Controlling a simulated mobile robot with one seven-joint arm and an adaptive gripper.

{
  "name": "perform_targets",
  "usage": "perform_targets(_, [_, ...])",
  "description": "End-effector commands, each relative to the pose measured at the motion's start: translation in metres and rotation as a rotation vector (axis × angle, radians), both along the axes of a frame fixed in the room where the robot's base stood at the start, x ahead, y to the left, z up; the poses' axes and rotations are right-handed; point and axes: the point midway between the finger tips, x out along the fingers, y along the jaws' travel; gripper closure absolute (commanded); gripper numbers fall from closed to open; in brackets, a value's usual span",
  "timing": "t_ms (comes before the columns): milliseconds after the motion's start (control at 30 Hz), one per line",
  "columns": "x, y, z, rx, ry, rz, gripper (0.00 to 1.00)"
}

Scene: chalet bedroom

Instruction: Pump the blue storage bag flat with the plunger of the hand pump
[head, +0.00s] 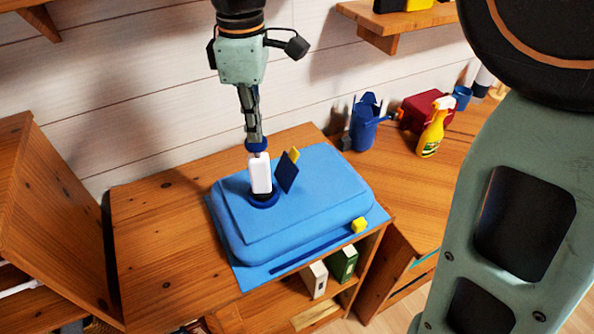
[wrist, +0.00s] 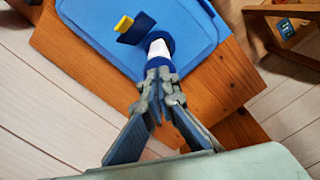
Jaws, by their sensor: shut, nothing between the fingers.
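The blue storage bag (head: 312,197) lies on a wooden cabinet top in the head view, with a raised, puffy body; it also shows at the top of the wrist view (wrist: 91,17). The white hand pump (head: 260,176) stands upright on the bag on a dark round base. Its blue plunger knob (head: 256,145) sits at its top. My gripper (head: 255,136) is shut and empty, pointing down with its fingertips at the knob; I cannot tell whether they touch. In the wrist view the fingers (wrist: 158,74) meet at the knob and hide part of the pump.
A dark blue flap with a yellow tip (head: 287,177) stands beside the pump. A yellow piece (head: 359,225) sits at the bag's front right corner. A blue watering can (head: 364,124), yellow spray bottle (head: 432,131) and red box (head: 416,112) stand right. The cabinet's left top is clear.

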Motion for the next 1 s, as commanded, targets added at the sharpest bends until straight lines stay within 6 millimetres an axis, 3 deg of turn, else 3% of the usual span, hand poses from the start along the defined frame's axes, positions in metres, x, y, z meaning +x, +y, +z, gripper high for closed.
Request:
perform_targets(500, [0.0, 0.0, -0.035, -0.001, 0.003, 0.0, 1.0])
perform_targets(1000, [0.0, 0.0, 0.003, -0.001, 0.002, 0.0, 1.0])
